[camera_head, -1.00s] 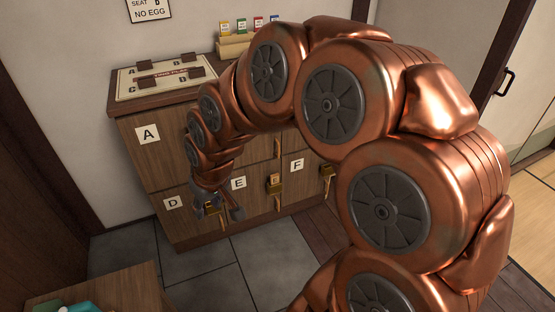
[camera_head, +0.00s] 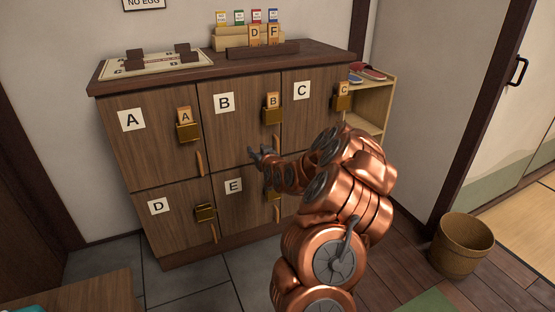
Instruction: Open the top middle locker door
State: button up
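The top middle locker door (camera_head: 226,135), labelled B, is shut and flush with its neighbours. Its brass lock box (camera_head: 272,115) at the upper right holds a wooden tag marked B (camera_head: 273,100). My gripper (camera_head: 257,153) is in front of the lower right part of door B, below the lock box. Its small dark fingers appear spread apart with nothing between them. I cannot tell whether they touch the door.
Locker doors A (camera_head: 150,150) and C (camera_head: 310,100) flank B, both shut. Door D (camera_head: 180,225) has a lock box without a visible tag. Tags D and F stand on the cabinet top (camera_head: 205,68). A shoe shelf (camera_head: 372,95) and basket (camera_head: 461,245) are at right.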

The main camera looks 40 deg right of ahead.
aim_at(278, 147)
jog(key=shift+d+f+m+t+h+b, duration=0.2)
jog(key=shift+d+f+h+b, duration=0.5)
jog(key=shift+d, duration=1.1)
jog(key=shift+d+f+m+h+b, duration=0.35)
jog(key=shift+d+f, duration=0.6)
jog(key=shift+d, duration=0.9)
jog(key=shift+d+f+m+t+h+b, duration=0.15)
jog(key=shift+d+f+h+b, duration=0.55)
jog(key=shift+d, duration=1.1)
jog(key=shift+x, duration=1.7)
grip_shut()
